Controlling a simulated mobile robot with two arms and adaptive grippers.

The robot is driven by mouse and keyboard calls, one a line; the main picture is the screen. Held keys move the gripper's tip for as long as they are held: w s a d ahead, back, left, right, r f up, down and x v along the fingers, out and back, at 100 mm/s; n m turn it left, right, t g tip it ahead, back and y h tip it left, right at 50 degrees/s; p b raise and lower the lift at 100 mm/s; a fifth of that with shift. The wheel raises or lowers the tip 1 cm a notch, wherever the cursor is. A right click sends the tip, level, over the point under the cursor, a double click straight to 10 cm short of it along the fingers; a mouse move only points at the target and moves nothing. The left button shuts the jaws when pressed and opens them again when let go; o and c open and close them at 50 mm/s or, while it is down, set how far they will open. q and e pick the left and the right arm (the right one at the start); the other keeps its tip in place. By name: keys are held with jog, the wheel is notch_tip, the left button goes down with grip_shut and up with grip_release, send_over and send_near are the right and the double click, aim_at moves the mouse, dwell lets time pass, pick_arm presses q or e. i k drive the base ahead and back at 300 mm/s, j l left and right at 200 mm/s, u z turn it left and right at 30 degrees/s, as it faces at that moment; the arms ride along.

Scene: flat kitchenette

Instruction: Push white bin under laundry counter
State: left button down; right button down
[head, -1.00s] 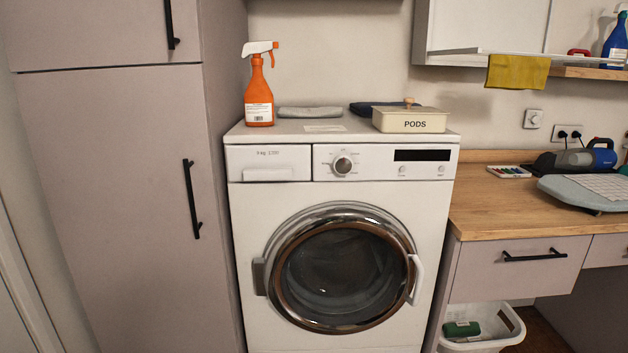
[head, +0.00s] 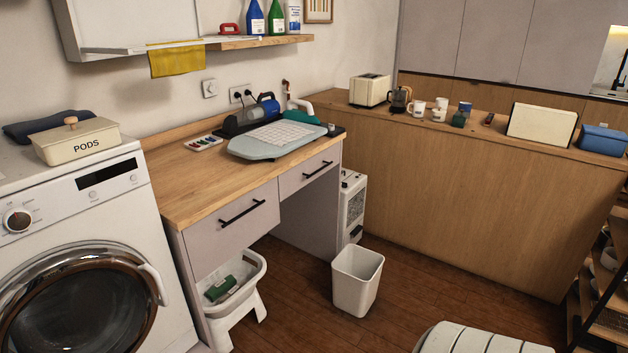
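The white bin (head: 357,282) stands upright and open-topped on the wood floor in the head view. It is in front of the laundry counter (head: 185,193), near its right end, and looks empty. The counter has a wooden top, two drawers and an open space below. A white basket or stool-like tub (head: 236,292) with a green item in it is under the counter's left part. Neither of my grippers is in view.
A white heater-like unit (head: 352,205) stands behind the bin by the counter's right end. The washing machine (head: 85,250) is on the left. A white slatted piece (head: 478,338) is at the bottom edge. Floor right of the bin is clear.

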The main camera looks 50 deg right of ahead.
aim_at(356, 270)
jog(key=z, duration=0.5)
jog(key=l+z, duration=0.15)
jog(key=z, duration=0.3)
jog(key=l+z, duration=0.1)
jog(key=z, duration=0.9)
jog(key=i+l+u, duration=0.2)
jog(key=u, duration=0.2)
jog(key=i+l+u, duration=0.15)
jog(key=l+u, duration=0.2)
jog(key=i+l+u, duration=0.1)
jog(key=l+u, duration=0.3)
jog(key=j, duration=0.1)
